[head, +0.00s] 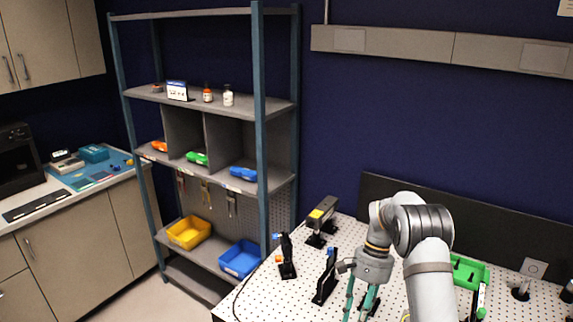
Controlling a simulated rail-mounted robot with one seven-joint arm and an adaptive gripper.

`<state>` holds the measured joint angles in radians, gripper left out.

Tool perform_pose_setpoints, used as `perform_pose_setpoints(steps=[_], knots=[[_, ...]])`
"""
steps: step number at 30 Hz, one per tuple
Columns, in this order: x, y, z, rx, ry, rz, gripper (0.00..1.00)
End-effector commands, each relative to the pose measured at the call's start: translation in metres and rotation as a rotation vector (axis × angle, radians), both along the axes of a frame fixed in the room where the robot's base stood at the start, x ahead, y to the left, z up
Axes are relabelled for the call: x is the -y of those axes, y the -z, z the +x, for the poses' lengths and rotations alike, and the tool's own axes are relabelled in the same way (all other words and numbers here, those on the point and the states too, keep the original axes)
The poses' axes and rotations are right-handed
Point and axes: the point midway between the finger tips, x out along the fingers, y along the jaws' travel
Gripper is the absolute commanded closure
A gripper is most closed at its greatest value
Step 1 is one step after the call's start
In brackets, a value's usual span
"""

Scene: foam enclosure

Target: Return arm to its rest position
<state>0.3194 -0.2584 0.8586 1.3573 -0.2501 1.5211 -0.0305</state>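My arm (425,255) rises from the bottom edge of the head view, bends at a grey-banded elbow, and comes down over the white perforated table. My gripper (357,308) hangs at its end, pointing down, with two teal fingers. The fingers stand apart with a gap between them, and I see nothing held in the gap. The lowest ends of the fingers lie at the bottom edge of the picture, so the tips are not fully clear.
Black stands (287,257) and (325,278) are left of my gripper on the perforated table (262,300). A yellow-and-black device (321,215) stands behind. A green tray (468,271) lies right of my arm. A shelf rack (260,120) with yellow (189,232) and blue bins (239,259) is left.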

Motion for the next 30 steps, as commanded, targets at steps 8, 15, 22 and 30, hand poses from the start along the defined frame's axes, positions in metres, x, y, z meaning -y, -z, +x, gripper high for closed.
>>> perform_pose_setpoints(steps=[8, 15, 22, 30], knots=[[-0.009, 0.042, -0.016, -0.004, 0.0, 0.0, 0.68], [-0.012, 0.054, -0.019, 0.001, 0.008, 0.0, 0.68], [-0.012, 0.054, -0.019, 0.001, 0.017, 0.0, 0.68], [-0.01, 0.045, -0.015, 0.003, 0.006, 0.0, 0.68]])
